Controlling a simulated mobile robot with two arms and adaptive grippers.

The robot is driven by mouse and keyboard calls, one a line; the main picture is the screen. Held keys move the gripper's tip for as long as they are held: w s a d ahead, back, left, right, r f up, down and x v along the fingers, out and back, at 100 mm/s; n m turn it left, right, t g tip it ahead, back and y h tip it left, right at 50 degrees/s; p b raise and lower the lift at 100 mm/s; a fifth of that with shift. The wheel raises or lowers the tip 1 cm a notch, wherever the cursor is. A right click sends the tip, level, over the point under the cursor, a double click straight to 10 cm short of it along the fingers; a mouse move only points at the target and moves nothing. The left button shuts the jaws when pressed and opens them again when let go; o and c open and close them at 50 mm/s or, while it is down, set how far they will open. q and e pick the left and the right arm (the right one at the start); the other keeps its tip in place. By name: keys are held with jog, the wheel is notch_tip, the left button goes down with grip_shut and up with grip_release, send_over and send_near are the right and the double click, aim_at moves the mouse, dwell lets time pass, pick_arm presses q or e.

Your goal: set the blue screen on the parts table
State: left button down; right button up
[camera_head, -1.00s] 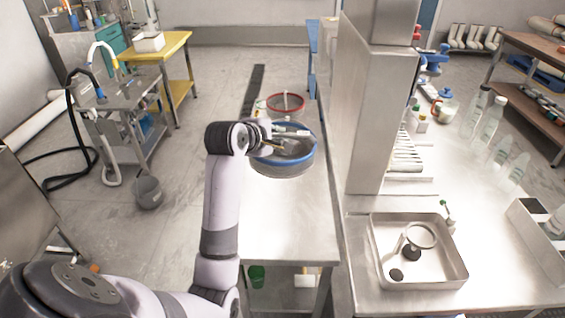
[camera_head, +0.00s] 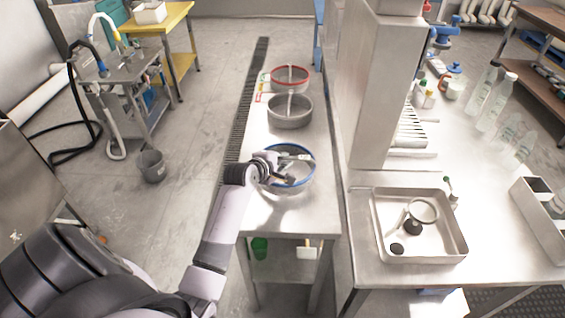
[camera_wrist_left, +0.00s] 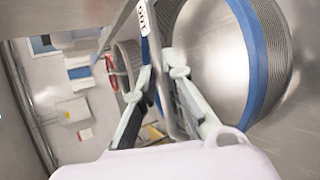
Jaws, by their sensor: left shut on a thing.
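The blue screen (camera_head: 312,180), a round metal pan with a blue rim and a bar across it, is at the middle of the narrow steel parts table (camera_head: 280,216). My left gripper (camera_head: 287,167) reaches in from the left over its rim. In the left wrist view my left gripper (camera_wrist_left: 163,75) is shut on the bar, with a finger on each side, and the blue screen's blue band (camera_wrist_left: 252,45) shows at right. I cannot tell whether its underside touches the table. My right gripper is not in view.
A plain grey screen (camera_head: 290,124) and a red-rimmed screen (camera_head: 305,87) stand farther back on the same table. A steel column (camera_head: 372,90) and a bench with a tray (camera_head: 455,245) are to the right. The table's near end is bare.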

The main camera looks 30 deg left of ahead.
pick_arm(q)
jog(key=shift+f, duration=0.55)
jog(key=c, duration=1.7)
grip_release()
jog(key=shift+f, duration=0.1)
jog(key=v, duration=1.2)
